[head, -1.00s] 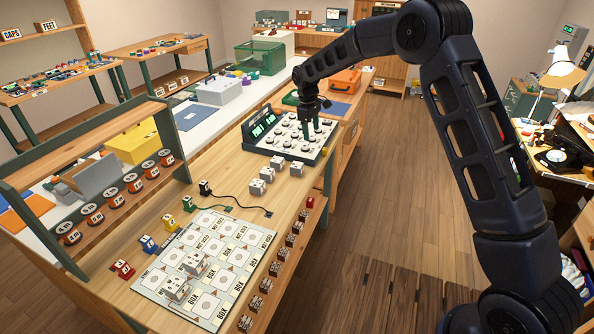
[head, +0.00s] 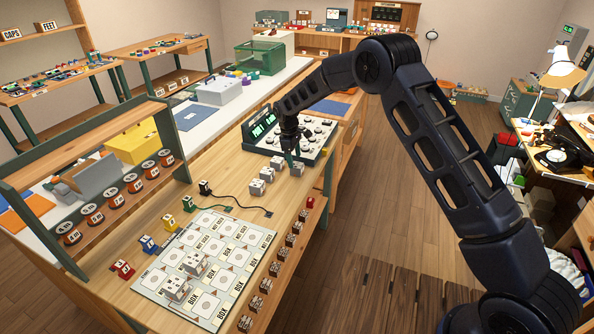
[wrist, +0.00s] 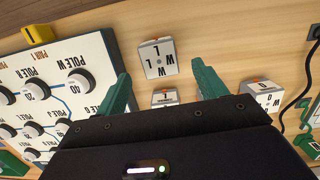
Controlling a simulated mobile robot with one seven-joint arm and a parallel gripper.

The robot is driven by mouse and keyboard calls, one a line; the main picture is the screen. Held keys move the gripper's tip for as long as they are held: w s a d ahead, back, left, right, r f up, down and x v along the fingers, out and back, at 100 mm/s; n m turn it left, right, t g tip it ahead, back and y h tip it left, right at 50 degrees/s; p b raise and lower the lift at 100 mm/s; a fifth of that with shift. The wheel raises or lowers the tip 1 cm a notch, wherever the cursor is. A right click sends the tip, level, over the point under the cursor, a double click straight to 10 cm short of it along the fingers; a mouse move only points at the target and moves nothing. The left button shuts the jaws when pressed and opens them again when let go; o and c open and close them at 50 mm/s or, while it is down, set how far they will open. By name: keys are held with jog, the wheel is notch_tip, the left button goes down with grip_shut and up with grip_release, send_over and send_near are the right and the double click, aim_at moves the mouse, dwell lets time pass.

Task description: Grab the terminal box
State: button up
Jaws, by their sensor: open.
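Several small pale terminal boxes with lettered faces stand on the bench below the dial panel; in the head view one (head: 297,168) is at the right and another (head: 268,174) to its left. My gripper (head: 291,157) is above this group, near the panel's front edge. In the wrist view my gripper (wrist: 163,84) is open, its green fingers apart and empty. A box marked W and L (wrist: 157,58) lies just beyond the fingertips, between their lines. A second box (wrist: 165,97) is partly hidden by the gripper body, and a third (wrist: 262,95) is right of the fingers.
The dial panel (head: 318,139) with rows of knobs stands close behind the boxes; it fills the left of the wrist view (wrist: 50,85). A black cable (head: 240,205) lies nearer on the bench. A printed board (head: 155,282) with two boxes on it is in the foreground.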

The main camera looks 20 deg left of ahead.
aim_at(297, 165)
jog(key=f, duration=0.2)
jog(key=d+f, duration=0.1)
jog(key=f, duration=0.1)
jog(key=shift+d+f, duration=0.1)
jog(key=shift+f, duration=0.3)
jog(key=c, duration=1.1)
